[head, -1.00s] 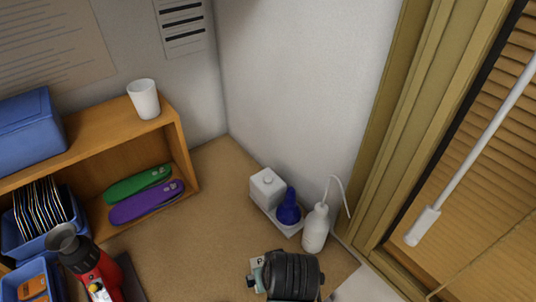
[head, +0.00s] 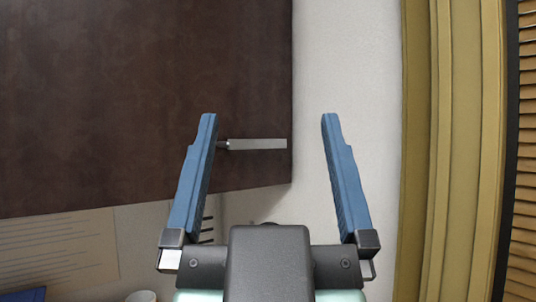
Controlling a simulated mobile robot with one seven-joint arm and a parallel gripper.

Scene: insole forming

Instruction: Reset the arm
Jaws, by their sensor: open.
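A flat silver handle (head: 258,144) on the panel shows in the gap between the fingers. I cannot tell how far the fingers are from it.
A paper sheet (head: 60,250) hangs on the wall at the lower left. The top of a white cup (head: 141,296) and a bit of a blue box (head: 25,295) show at the bottom edge. A yellow-brown frame (head: 450,150) and slatted blind (head: 525,150) stand at the right.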

